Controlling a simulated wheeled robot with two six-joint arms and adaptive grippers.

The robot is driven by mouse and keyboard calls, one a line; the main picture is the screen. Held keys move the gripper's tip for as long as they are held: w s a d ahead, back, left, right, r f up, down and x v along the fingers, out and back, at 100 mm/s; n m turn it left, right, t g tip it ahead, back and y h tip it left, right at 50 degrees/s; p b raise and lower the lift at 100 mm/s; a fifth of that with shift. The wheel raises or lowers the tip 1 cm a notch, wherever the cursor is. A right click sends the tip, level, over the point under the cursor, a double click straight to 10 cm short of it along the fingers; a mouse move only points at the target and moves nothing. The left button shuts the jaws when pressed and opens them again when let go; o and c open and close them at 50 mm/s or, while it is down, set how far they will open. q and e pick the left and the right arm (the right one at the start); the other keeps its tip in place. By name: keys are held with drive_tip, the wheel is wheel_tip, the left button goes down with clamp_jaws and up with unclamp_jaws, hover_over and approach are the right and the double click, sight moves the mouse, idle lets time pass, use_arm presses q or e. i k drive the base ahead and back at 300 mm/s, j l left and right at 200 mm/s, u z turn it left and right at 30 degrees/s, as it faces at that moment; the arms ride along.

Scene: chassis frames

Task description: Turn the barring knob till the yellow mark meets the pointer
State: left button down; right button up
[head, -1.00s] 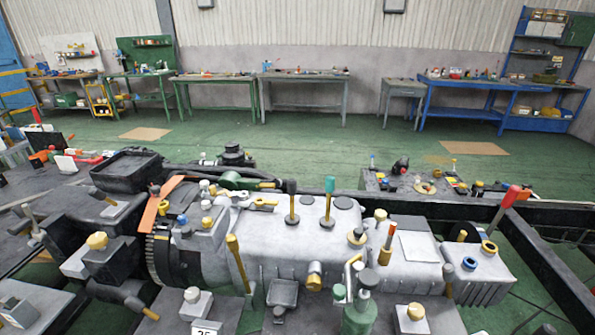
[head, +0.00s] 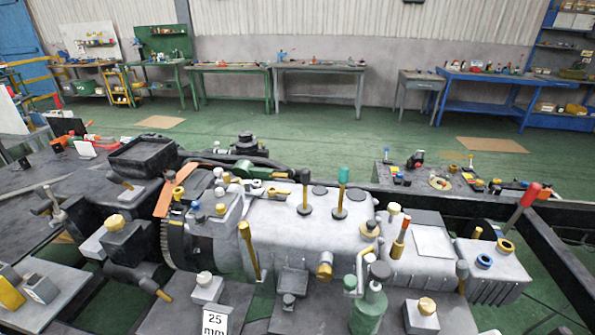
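A grey engine and gearbox unit (head: 290,232) lies across the chassis frame in the head view. A dark toothed wheel (head: 174,240) stands at its left end, with a slanted orange strip (head: 176,190) above it. Several yellow-topped knobs show, one on a dark block (head: 115,222) left of the wheel and one on a grey block at the front right (head: 427,306). I cannot tell which is the barring knob, nor make out its yellow mark and pointer. Neither of my grippers is in view.
Dark frame rails (head: 562,270) run along the right side. A green bottle (head: 368,308) and a "25 mm" card (head: 215,322) stand in front.

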sight(115, 222)
drive_tip(key=u, duration=1.4)
